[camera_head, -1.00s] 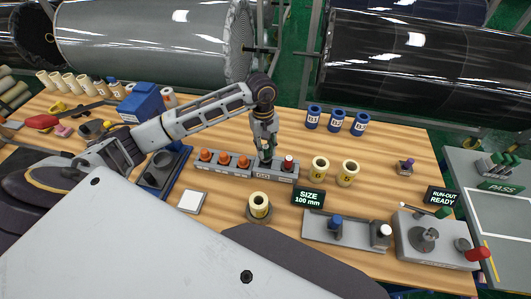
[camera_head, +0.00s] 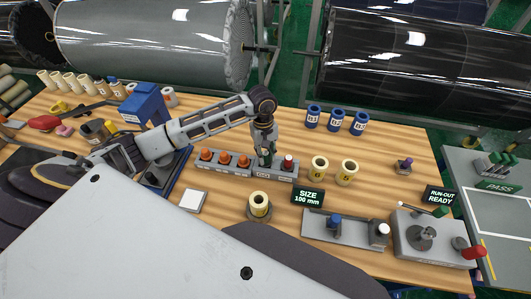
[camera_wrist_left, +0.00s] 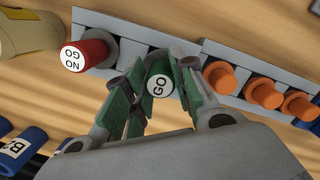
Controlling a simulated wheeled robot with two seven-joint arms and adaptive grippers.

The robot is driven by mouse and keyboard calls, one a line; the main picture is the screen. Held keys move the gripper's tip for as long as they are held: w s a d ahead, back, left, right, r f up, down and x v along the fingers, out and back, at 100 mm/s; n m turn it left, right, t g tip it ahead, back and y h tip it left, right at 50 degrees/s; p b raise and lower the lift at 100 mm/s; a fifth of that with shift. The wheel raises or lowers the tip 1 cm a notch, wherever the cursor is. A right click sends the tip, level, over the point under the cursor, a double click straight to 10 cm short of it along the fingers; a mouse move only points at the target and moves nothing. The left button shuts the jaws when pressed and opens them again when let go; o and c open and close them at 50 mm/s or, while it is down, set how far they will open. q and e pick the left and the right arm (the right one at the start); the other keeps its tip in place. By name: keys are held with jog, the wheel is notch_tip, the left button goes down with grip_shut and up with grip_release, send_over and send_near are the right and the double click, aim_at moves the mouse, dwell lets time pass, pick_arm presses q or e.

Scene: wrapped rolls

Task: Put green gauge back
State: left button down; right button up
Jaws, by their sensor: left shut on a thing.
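The green gauge (camera_wrist_left: 159,85), with a white end marked GO, stands between the fingers of my left gripper (camera_wrist_left: 155,90) in the left wrist view. The gripper is shut on it. In the head view my left gripper (camera_head: 266,158) points down over the grey gauge rack (camera_head: 262,174). The gauge is at the rack, beside the red NO GO gauge (camera_wrist_left: 84,55), which also shows in the head view (camera_head: 288,162). Whether the green gauge is fully seated in its hole is hidden by the fingers. My right gripper is not in view.
Orange-topped plugs (camera_head: 225,158) stand in the adjoining rack to the left. Cream rolls (camera_head: 347,172) stand to the right and blue rolls (camera_head: 336,120) behind. A size display (camera_head: 308,196) and grey fixtures (camera_head: 345,228) stand nearer. Bare wood lies between them.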

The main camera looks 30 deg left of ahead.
pick_arm(q)
jog(key=shift+f, duration=0.2)
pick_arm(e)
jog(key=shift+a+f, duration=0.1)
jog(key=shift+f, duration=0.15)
pick_arm(q)
jog(key=c, duration=1.5)
grip_release()
jog(key=o, duration=0.3)
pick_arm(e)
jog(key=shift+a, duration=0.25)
pick_arm(q)
jog(key=shift+r, duration=0.25)
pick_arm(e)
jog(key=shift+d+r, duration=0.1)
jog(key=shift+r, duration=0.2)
